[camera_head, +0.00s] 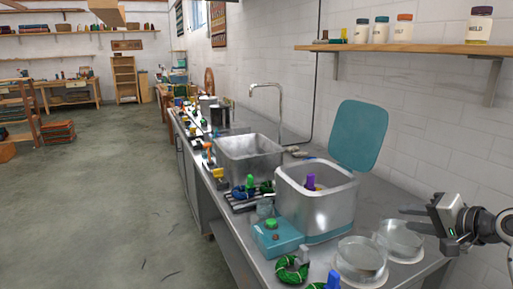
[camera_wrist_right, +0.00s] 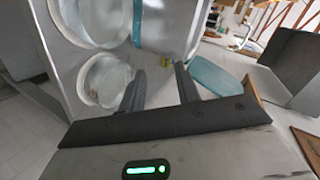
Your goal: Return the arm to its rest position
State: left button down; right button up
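My right gripper (camera_head: 404,217) is at the right edge of the head view, beside and above the glass dishes. Its two fingers are apart with nothing between them. In the right wrist view the gripper (camera_wrist_right: 161,72) also shows spread, empty fingers, with the dishes and the teal lid beyond. My left gripper is not in the head view.
A steel pot (camera_head: 318,207) with a purple-topped item inside stands on the steel counter. A teal lid (camera_head: 358,135) leans on the wall. Two glass dishes (camera_head: 360,262) (camera_head: 399,241), a teal box (camera_head: 277,238) and a green skein (camera_head: 291,270) are nearby. A shelf (camera_head: 430,49) hangs above.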

jog(key=s+a+f+n+g+h, duration=0.1)
jog(key=s+a+f+n+g, duration=0.2)
jog(key=s+a+f, duration=0.35)
jog(key=s+a+f+n+g+h, duration=0.2)
jog(key=s+a+f+n, duration=0.15)
jog(key=s+f, duration=0.6)
jog(key=s+a+f+n+g+h, duration=0.1)
jog(key=s+a+f+n+g, duration=0.15)
jog(key=s, duration=0.55)
jog(key=s+a+f+n+g+h, duration=0.1)
jog(key=s+a+f, duration=0.15)
jog(key=s, duration=0.55)
jog(key=w+a+f+n+t+y, duration=0.1)
jog(key=w+a+f+t+y, duration=0.1)
jog(key=w+a+f+t, duration=0.2)
jog(key=w+a+t, duration=0.2)
jog(key=t, duration=0.1)
jog(key=shift+a+y, duration=0.15)
jog(key=shift+y, duration=0.25)
